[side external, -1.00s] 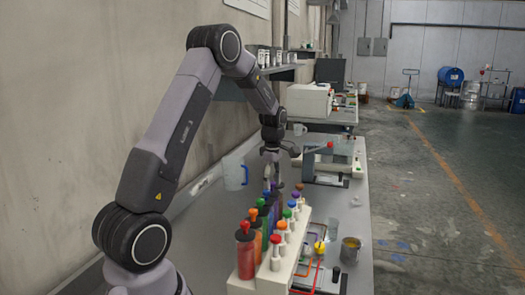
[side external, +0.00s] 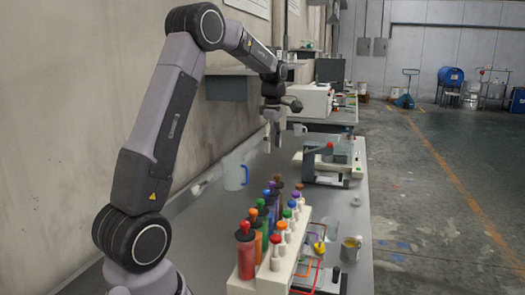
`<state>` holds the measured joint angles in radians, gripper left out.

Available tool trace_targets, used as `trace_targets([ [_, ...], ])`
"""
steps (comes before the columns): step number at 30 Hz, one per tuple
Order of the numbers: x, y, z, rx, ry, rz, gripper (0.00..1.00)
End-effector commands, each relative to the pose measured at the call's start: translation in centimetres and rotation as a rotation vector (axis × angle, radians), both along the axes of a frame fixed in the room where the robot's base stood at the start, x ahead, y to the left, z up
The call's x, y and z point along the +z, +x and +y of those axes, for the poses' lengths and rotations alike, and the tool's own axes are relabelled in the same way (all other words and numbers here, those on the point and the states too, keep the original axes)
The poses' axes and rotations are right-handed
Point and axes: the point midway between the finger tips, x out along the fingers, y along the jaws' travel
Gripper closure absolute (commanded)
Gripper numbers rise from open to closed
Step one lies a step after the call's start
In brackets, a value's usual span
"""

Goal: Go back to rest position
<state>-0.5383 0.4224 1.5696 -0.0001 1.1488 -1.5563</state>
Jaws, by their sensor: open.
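My gripper (side external: 272,136) hangs above the workbench (side external: 205,222), pointing down. Its fingers are apart and I see nothing between them. It is beyond and above the rack of colored bottles (side external: 297,258), clear of the bottle tops.
A bench device with a dark lever and red knob (side external: 318,160) stands right of my gripper. The wall and a shelf are close on the left.

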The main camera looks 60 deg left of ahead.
Motion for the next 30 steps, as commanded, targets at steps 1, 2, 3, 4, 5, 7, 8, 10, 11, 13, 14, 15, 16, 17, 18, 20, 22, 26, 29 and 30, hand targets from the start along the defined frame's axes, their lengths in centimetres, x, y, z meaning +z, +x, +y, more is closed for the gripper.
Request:
trace_targets([
  [1,0.2,0.0,0.0,0.0,0.001,-0.001,0.5],
  [2,0.2,0.0,0.0,0.0,0.0,0.0,0.5],
  [3,0.2,0.0,0.0,0.0,0.0,0.0,0.5],
  [4,0.2,0.0,0.0,0.0,0.0,0.0,0.5],
  [5,0.2,0.0,0.0,0.0,0.0,0.0,0.5],
  [7,0.2,0.0,0.0,0.0,0.0,0.0,0.5],
  [8,0.2,0.0,0.0,0.0,0.0,0.0,0.5],
  [10,0.3,0.0,-0.1,-0.004,0.001,-0.001,0.5],
  [11,0.4,-0.1,-0.3,-0.013,0.002,-0.003,0.5],
  [13,1.2,-0.4,-1.2,-0.068,0.009,-0.016,0.5],
  [14,1.7,-0.6,-1.9,-0.109,0.015,-0.024,0.5],
  [15,2.6,-1.1,-3.1,-0.18,0.025,-0.039,0.5],
  [16,3.4,-1.5,-4.2,-0.246,0.035,-0.052,0.5],
  [17,4.2,-2.1,-5.4,-0.321,0.047,-0.067,0.5],
  [18,5.3,-3.1,-7.2,-0.434,0.066,-0.089,0.5],
  [20,6.7,-5.0,-9.9,-0.619,0.098,-0.121,0.5],
  [22,7.9,-7.4,-12.9,-0.842,0.143,-0.158,0.5],
  [26,8.9,-12.6,-17.5,-1.248,0.241,-0.217,0.5],
  [29,8.5,-16.5,-20.0,-1.535,0.326,-0.254,0.5],
  [30,8.2,-17.8,-20.7,-1.636,0.358,-0.265,0.5],
])
